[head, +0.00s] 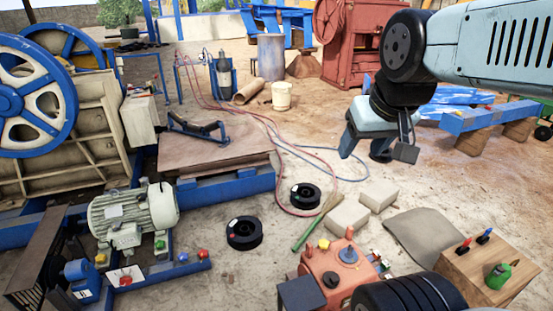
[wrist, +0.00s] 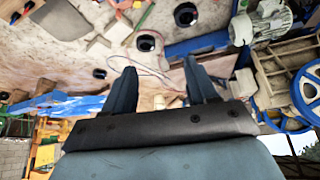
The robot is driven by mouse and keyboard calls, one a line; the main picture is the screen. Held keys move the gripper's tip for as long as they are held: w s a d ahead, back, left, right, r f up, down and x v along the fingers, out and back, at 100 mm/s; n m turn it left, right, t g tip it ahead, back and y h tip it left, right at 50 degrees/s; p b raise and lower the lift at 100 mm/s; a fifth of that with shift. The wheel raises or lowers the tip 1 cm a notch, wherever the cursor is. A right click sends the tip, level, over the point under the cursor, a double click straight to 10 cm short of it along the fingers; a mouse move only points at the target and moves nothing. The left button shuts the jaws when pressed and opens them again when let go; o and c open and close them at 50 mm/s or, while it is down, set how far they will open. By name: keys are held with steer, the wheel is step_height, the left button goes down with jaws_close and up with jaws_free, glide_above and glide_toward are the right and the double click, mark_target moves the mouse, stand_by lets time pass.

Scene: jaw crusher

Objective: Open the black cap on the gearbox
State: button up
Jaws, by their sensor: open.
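The gearbox (head: 318,262) is an orange-red housing at the bottom middle of the head view, partly cut off by the lower edge. A round black cap (head: 331,280) sits on its top, beside a blue round fitting (head: 348,255) and a yellow one (head: 323,244). My gripper (head: 364,151) hangs above and beyond the gearbox, upper right of it in the head view, apart from it. Its two fingers are spread and empty, as the wrist view also shows (wrist: 161,88). In the wrist view the black cap cannot be made out.
Two black spools (head: 244,233) (head: 305,196) and pale blocks (head: 348,217) lie on the sandy ground beyond the gearbox. A wooden box (head: 487,276) with small tools stands right. A cream motor (head: 133,216) is left. Red and blue hoses (head: 262,118) cross the ground.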

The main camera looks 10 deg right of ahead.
steer(key=w+d+f+g, duration=0.15)
steer(key=w+f, duration=0.25)
steer(key=w, duration=0.4)
steer(key=w+d+f, duration=0.2)
steer(key=w+f, duration=0.3)
steer(key=w, duration=0.3)
steer(key=w+d+f+n+g, duration=0.1)
steer(key=w+d+f, duration=0.1)
steer(key=w+f, duration=0.45)
steer(key=w+d+f+g, duration=0.1)
steer(key=w+d+f, duration=0.15)
steer(key=f, duration=0.65)
steer(key=n+g, duration=0.1)
steer(key=g, duration=0.1)
glide_above(335, 279)
step_height(335, 279, down, 42)
step_height(335, 279, down, 12)
steer(key=shift+a+r, duration=0.1)
steer(key=shift+r, duration=0.05)
